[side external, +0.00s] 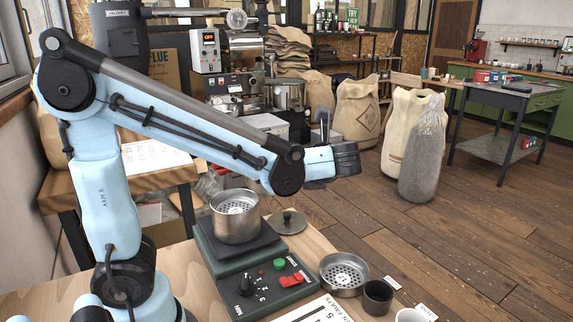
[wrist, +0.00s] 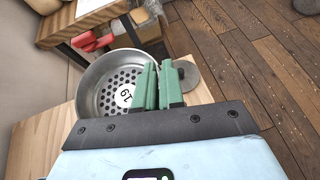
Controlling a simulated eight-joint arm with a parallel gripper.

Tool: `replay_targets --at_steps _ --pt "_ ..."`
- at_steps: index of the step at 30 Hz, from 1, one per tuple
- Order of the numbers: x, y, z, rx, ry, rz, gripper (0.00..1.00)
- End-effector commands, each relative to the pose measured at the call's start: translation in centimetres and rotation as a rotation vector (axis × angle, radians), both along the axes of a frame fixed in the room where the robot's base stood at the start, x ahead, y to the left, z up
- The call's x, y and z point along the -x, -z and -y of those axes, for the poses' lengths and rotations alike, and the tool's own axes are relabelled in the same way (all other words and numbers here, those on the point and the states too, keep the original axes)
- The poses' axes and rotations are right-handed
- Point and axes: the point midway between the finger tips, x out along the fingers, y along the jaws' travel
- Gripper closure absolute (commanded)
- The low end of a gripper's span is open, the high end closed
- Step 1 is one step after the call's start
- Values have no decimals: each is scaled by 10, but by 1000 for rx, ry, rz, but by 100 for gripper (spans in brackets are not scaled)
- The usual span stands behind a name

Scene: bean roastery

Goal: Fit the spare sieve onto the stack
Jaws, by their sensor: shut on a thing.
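In the wrist view, my gripper (wrist: 161,66) has its green fingers on either side of the right rim of a metal sieve (wrist: 90,85). It is shut on that rim. The sieve has a perforated floor with a numbered white disc. In the side view, a steel sieve stack (side external: 237,228) stands on the dark plate of the green shaker (side external: 215,262), below my forearm. I cannot tell there whether the gripped sieve touches the stack. My fingertips are hidden in that view. Another perforated sieve (side external: 345,274) lies on the bench at the right.
A round knobbed lid (side external: 287,222) lies behind the shaker, and shows right of my fingers in the wrist view (wrist: 190,75). A dark cup (side external: 377,297) and a white cup (side external: 410,316) stand at the bench's front right. A printed sheet (side external: 312,309) lies in front.

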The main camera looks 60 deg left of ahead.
Motion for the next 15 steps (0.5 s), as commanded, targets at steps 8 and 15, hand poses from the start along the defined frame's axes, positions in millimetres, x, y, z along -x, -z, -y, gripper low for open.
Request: replay_targets --at_steps 8,15 --pt "44 -15 -42 24 -6 33 100" --pt "64 -17 -57 35 -5 52 100"
